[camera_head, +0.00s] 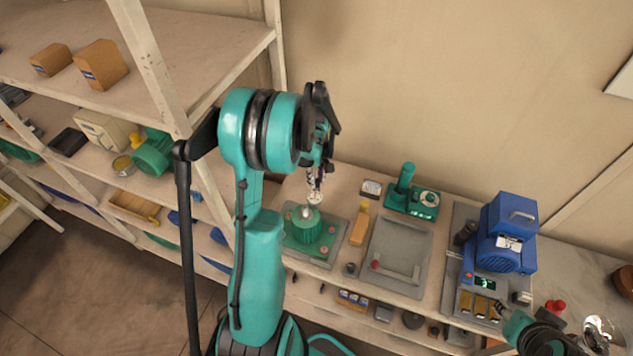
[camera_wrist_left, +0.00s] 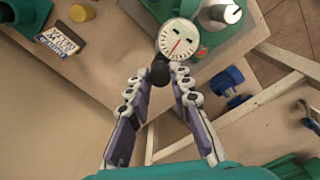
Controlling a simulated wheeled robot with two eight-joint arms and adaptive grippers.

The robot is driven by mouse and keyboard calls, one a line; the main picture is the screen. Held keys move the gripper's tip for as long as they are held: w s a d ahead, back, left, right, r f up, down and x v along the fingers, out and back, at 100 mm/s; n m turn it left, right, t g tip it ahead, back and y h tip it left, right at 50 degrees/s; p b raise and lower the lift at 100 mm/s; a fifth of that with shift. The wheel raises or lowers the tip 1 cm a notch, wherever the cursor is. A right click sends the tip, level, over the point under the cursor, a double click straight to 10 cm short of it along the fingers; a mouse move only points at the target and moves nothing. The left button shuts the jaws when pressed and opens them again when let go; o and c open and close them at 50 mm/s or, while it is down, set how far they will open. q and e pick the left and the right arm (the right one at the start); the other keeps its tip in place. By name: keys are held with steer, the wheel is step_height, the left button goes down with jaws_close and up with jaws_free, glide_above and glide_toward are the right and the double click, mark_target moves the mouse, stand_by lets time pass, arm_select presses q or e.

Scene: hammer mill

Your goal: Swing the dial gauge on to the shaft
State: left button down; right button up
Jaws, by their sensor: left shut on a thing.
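The dial gauge (camera_wrist_left: 181,40) has a round white face with a red needle and a black lower end between the fingertips of my left gripper (camera_wrist_left: 158,78). The gripper is shut on it. In the head view my left gripper (camera_head: 315,178) points down, with the gauge (camera_head: 315,198) under its fingers. The silver shaft (camera_head: 306,212) stands upright from a green ribbed body (camera_head: 309,228), just below and left of the gauge. In the wrist view the shaft (camera_wrist_left: 232,13) is beyond the gauge, up and right. I cannot tell whether they touch.
A green stand (camera_head: 407,185) with a column stands at the back of the bench. A grey tray (camera_head: 425,240) lies in the middle, and a blue motor unit (camera_head: 505,240) is at right. Shelving (camera_head: 190,110) with boxes rises close behind my left arm.

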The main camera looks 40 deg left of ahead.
mark_target(317, 181)
arm_select(q)
steer(key=shift+m+b, duration=0.7)
steer(key=shift+m, duration=0.6)
steer(key=c, duration=1.3)
jaws_free()
steer(key=shift+c, duration=0.2)
steer(key=shift+r, duration=0.1)
step_height(317, 181, up, 12)
